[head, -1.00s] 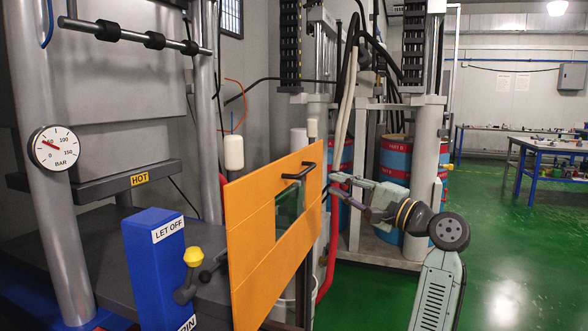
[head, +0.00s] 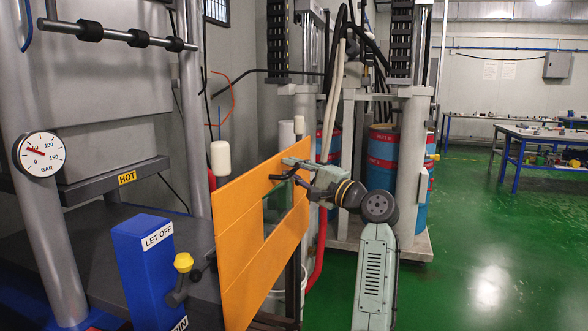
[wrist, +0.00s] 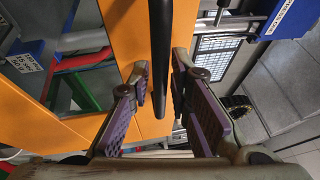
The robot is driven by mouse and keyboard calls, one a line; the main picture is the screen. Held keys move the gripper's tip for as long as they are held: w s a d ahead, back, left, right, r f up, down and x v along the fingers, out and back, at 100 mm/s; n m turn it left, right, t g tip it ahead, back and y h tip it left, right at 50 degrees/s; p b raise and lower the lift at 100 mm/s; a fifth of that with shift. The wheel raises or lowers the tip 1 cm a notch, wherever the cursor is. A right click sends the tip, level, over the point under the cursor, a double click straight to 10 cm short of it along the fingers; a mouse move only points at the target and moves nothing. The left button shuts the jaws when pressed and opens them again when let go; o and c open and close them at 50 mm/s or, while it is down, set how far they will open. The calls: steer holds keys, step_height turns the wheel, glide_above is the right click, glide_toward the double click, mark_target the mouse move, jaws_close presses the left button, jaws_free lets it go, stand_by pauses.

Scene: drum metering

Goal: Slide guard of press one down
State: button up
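The guard is an orange panel (head: 235,230) with a window, standing in the middle of the head view beside the press. Its black bar handle (head: 278,177) is near its upper right edge. My gripper (head: 288,170) is at this handle. In the wrist view the handle (wrist: 161,50) runs between the two fingers of my gripper (wrist: 160,88), with narrow gaps beside it, so the fingers look open around it. The orange panel (wrist: 112,45) lies behind the fingers there. The head view partly hides the handle behind my gripper.
A blue box (head: 148,265) marked LET OFF, with a yellow-knobbed lever (head: 183,263), stands left of the guard. A pressure gauge (head: 40,154) and a HOT plate (head: 100,184) are on the press. Red-blue drums (head: 382,165) stand behind.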

steer(key=shift+c, duration=0.6)
jaws_close()
